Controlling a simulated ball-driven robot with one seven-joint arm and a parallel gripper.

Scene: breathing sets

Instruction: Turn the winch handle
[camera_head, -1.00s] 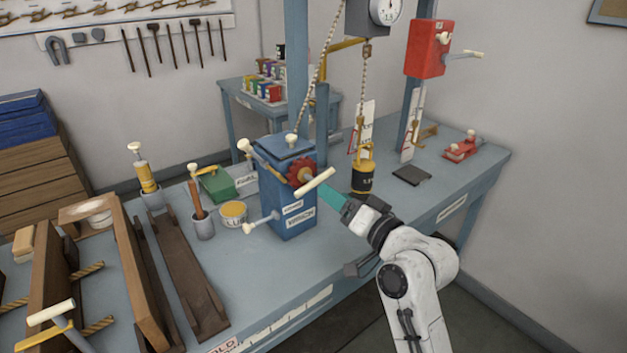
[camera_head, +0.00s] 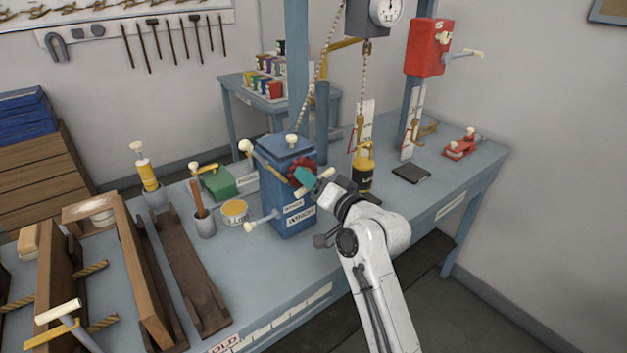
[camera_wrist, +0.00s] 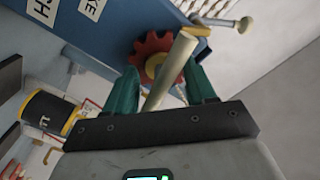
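The winch (camera_head: 275,197) is a blue box on the bench, with a red toothed wheel (camera_head: 296,171) on its side. Its pale handle grip (camera_wrist: 172,66) slants across the middle of the wrist view, in front of the wheel (camera_wrist: 152,45). My gripper (camera_wrist: 163,78) has its teal fingers on either side of this grip, with a gap visible, so it is open around the grip.
A dark weight with a yellow top (camera_head: 364,178) hangs on a chain close behind my gripper. A green box (camera_head: 218,185) and an open tin (camera_head: 234,211) stand left of the winch. A dark flat pad (camera_head: 411,174) lies to the right.

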